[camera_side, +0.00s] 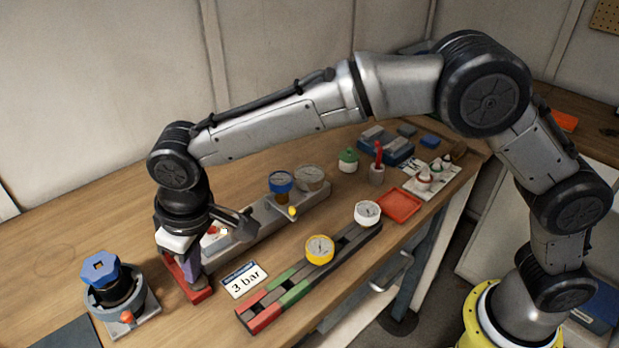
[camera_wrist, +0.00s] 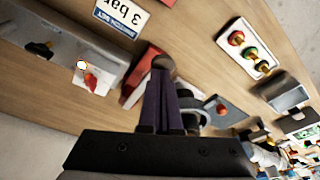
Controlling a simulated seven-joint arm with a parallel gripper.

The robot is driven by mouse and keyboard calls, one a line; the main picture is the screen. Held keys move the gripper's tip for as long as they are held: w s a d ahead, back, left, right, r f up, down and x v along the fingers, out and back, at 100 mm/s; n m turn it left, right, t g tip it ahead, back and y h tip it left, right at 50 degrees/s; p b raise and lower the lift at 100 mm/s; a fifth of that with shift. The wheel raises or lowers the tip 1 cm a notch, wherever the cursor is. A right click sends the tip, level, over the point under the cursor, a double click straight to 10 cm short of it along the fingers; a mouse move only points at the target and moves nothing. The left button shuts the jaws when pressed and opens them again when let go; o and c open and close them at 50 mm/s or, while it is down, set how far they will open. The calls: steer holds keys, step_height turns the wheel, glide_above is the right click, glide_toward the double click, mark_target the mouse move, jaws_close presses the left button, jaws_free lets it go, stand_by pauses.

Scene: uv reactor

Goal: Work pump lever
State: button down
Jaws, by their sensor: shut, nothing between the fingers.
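The red pump base (camera_side: 200,295) lies on the bench at the lower left in the side view, directly under and beside my gripper (camera_side: 194,279). The red part also shows in the wrist view (camera_wrist: 136,90). My gripper's purple fingers (camera_wrist: 164,92) are together and empty, pointing down. A dark brownish round knob (camera_wrist: 163,62), which looks like the lever's end, shows right at the fingertips; I cannot tell whether they touch it. Most of the lever is hidden by the fingers and wrist.
A "3 bar" card (camera_side: 244,280) lies right of the pump. A blue-knobbed vessel (camera_side: 100,272) stands to its left. A red-green strip carries a yellow gauge (camera_side: 319,249). A red tray (camera_side: 399,205) lies farther right.

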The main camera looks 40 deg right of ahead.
steer(key=shift+f, duration=0.4)
steer(key=shift+r, duration=2.45)
steer(key=shift+f, duration=0.1)
steer(key=shift+f, duration=1.85)
steer(key=shift+r, duration=0.1)
steer(key=shift+r, duration=1.8)
steer(key=shift+r, duration=0.15)
